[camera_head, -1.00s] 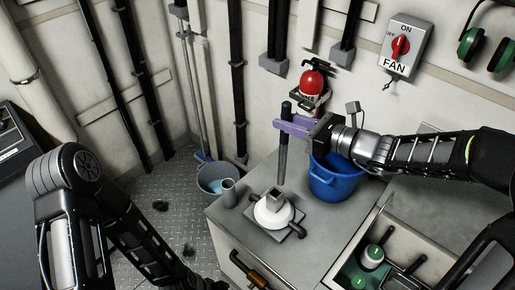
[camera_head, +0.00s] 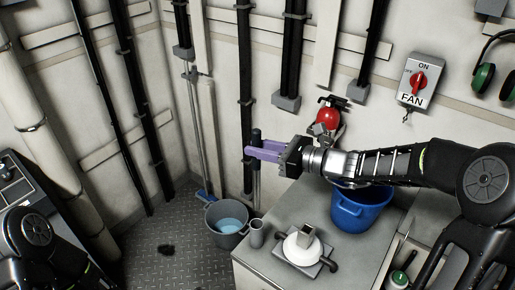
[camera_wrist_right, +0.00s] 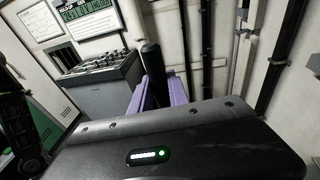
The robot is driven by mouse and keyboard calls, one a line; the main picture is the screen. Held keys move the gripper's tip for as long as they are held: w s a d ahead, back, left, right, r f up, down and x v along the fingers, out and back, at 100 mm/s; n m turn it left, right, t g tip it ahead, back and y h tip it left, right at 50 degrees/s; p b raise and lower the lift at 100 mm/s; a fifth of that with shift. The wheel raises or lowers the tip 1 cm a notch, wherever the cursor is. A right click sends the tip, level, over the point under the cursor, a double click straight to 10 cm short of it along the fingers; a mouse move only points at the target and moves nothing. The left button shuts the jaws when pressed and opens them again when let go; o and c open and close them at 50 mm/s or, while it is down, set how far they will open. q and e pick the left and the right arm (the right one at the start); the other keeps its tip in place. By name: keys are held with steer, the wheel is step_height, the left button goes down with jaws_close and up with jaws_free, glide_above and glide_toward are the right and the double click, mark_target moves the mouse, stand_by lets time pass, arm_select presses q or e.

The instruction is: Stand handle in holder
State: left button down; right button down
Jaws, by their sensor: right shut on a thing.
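The handle is a dark grey rod (camera_head: 256,182), upright in the purple fingers of my right gripper (camera_head: 264,151). The fingers are shut on its upper part. Its black top also shows between the purple fingers in the right wrist view (camera_wrist_right: 152,62). The holder looks to be the small grey open cup (camera_head: 257,236) at the back left corner of the cabinet top. The rod's lower end is close above the cup in the head view; I cannot tell whether it is over the mouth or behind it. My left gripper is out of view.
A white fitting with a square stem (camera_head: 301,252) sits on the cabinet top (camera_head: 270,270). A blue bucket (camera_head: 355,215) stands behind it to the right. A grey bucket with water (camera_head: 214,216) stands on the floor, left of the cup. A red extinguisher (camera_head: 328,117) hangs behind.

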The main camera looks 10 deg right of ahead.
steer(key=b, duration=0.5)
glide_above(259, 188)
steer(key=f, duration=0.6)
steer(key=shift+w+f, duration=0.25)
steer(key=shift+w, duration=0.05)
steer(key=shift+f+b, duration=3.35)
steer(key=shift+f, duration=0.65)
steer(key=c, duration=1.2)
jaws_free()
steer(key=shift+s+d, duration=0.1)
steer(key=v, duration=0.7)
steer(key=shift+s+d, duration=0.2)
